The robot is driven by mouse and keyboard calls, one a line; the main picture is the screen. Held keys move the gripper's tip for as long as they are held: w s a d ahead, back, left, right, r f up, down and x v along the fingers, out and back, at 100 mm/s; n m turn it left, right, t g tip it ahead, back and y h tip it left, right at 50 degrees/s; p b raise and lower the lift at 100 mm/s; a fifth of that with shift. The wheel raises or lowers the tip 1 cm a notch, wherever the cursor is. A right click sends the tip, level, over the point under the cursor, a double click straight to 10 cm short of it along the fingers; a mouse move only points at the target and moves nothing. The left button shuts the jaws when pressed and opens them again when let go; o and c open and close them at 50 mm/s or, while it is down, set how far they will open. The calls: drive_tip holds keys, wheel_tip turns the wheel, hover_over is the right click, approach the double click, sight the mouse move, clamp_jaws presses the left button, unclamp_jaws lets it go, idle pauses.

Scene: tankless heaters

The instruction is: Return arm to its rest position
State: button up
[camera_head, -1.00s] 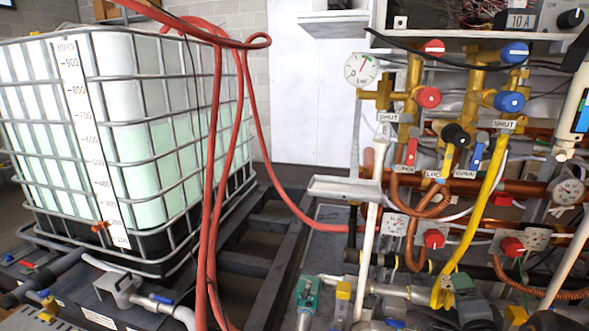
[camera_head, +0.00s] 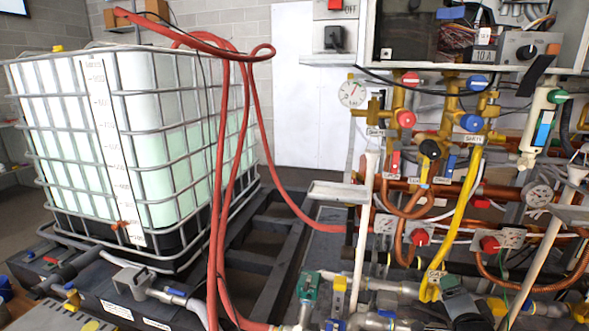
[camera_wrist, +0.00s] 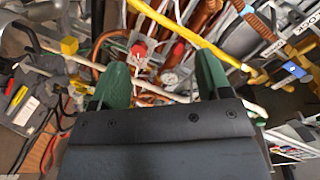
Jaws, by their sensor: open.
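My gripper (camera_wrist: 160,80) shows in the wrist view as a dark body with two green fingers. The fingers are spread apart with nothing held between them. Beyond the fingers lie copper pipes, a red knob (camera_wrist: 139,50) and a small round gauge (camera_wrist: 170,80); I cannot tell how far off they are. My arm and gripper do not show clearly in the head view.
The pipe rack on the right carries red and blue knobs (camera_head: 406,118), a yellow pipe (camera_head: 462,215) and a pressure gauge (camera_head: 351,93). A caged white tank (camera_head: 170,130) stands left. Red hoses (camera_head: 222,190) hang between. A dark metal frame (camera_head: 262,262) lies on the floor.

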drive_tip(key=s+a+r+n+g+y+p, duration=0.1)
drive_tip(key=a+r+n+g+p, duration=0.2)
drive_tip(key=a+r+p, duration=0.35)
drive_tip(key=s+a+r+n+g+p, duration=0.1)
drive_tip(key=a+r+n+g+p, duration=0.2)
drive_tip(key=r+p, duration=0.65)
drive_tip(key=s+a+r+n+g+y+p, duration=0.4)
drive_tip(key=s+a+r+n+p, duration=0.4)
drive_tip(key=s+a+r+p, duration=0.2)
drive_tip(key=shift+a+r+n+g+p, duration=0.4)
drive_tip(key=shift+a+r+g+p, duration=0.35)
drive_tip(key=shift+r+g, duration=0.15)
drive_tip(key=shift+c, duration=0.3)
